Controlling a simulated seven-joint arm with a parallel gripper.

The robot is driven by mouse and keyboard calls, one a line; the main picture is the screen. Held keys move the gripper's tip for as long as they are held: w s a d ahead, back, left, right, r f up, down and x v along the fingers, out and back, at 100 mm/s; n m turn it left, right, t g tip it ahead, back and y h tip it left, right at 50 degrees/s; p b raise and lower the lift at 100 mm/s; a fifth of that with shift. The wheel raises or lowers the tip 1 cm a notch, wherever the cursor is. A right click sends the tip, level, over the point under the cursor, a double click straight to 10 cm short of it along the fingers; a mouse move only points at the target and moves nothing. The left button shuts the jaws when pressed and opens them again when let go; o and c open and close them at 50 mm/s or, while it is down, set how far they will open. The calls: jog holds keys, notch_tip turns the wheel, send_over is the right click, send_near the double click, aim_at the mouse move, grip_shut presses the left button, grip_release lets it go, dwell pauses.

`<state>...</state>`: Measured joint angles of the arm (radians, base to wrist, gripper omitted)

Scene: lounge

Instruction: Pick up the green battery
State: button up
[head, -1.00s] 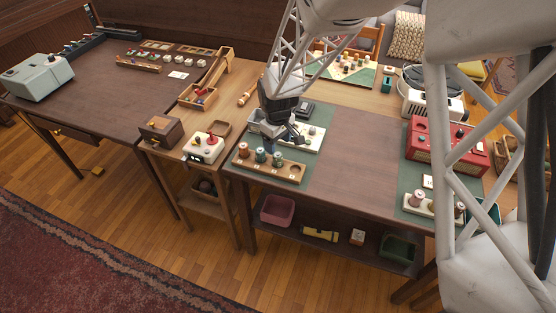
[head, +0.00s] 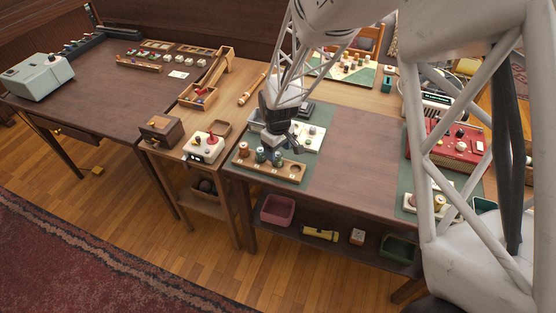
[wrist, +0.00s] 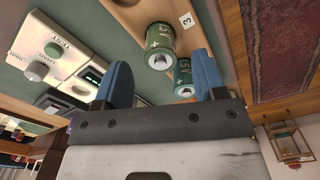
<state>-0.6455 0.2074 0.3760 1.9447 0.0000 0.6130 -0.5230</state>
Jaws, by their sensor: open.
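The green battery (head: 277,158) stands upright in the wooden rack (head: 290,177), beside the empty hole at its right end. In the wrist view the green battery (wrist: 160,42) is near the rack's number 3 label, with a teal battery (wrist: 183,78) beside it. The teal battery (head: 260,154) is just left of it in the head view, then a copper-red one (head: 244,149). My gripper (head: 285,146) is open and empty, close above and behind the rack. In the wrist view its blue fingers (wrist: 163,72) are apart, with the two batteries showing between and beyond them.
A pale tester (head: 312,138) with knobs and a small display stands behind the rack on the green mat. The red radio (head: 460,145) and a second holder are at the right, partly behind my arm. Bare tabletop (head: 355,165) lies right of the rack.

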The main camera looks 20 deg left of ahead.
aim_at(278, 154)
jog(key=shift+f, duration=2)
jog(key=c, duration=1)
jog(key=shift+c, duration=0.2)
jog(key=shift+r, duration=0.1)
jog(key=shift+r, duration=1.75)
jog(key=s+d+r, duration=0.1)
jog(key=s+d, duration=0.8)
jog(key=s, duration=0.4)
jog(key=shift+d, duration=0.25)
